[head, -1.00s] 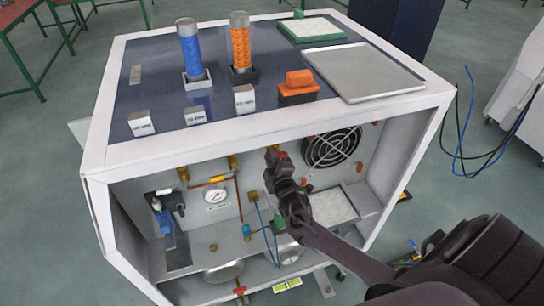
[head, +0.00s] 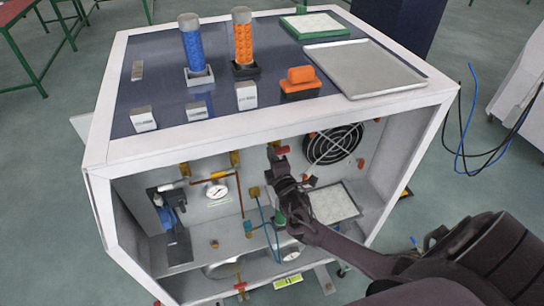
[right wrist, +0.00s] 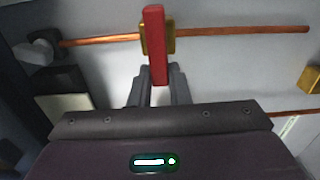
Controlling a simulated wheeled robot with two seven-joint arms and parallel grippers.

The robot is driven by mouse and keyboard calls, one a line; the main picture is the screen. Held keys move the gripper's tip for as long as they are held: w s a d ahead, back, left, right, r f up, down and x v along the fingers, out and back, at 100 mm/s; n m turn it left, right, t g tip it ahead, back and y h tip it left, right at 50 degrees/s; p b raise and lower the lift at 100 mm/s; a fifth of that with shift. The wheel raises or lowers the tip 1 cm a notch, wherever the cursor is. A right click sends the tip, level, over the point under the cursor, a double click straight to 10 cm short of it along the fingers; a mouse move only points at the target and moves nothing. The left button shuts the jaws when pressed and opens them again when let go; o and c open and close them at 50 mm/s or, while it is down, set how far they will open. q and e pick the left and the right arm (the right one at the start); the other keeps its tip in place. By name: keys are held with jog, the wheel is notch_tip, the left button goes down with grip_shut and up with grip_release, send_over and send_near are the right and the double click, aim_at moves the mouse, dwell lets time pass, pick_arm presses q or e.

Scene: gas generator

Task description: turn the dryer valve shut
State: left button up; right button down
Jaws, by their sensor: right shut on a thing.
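The dryer valve has a red lever handle (right wrist: 154,45) and a brass body (right wrist: 171,36) on a copper pipe (right wrist: 240,32) in the right wrist view. The handle stands crosswise to the pipe in that view. My right gripper (right wrist: 160,88) is shut on the near end of the red handle. In the head view my right gripper (head: 276,158) reaches into the open front of the generator cabinet, and a bit of the red handle (head: 282,150) shows beside its fingers. The valve body is mostly hidden there. My left gripper is not in view.
A fan (head: 333,144) is mounted on the back wall, right of the gripper. A pressure gauge (head: 217,191) and copper piping are to the left. The cabinet's top edge (head: 270,136) overhangs the opening. Blue (head: 193,48) and orange (head: 242,42) cylinders stand on top.

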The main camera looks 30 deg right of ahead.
jog(key=shift+f, duration=0.1)
jog(key=c, duration=1.4)
grip_release()
jog(key=shift+o, duration=0.2)
jog(key=b+v, duration=0.1)
jog(key=v, duration=0.6)
jog(key=shift+s, duration=0.4)
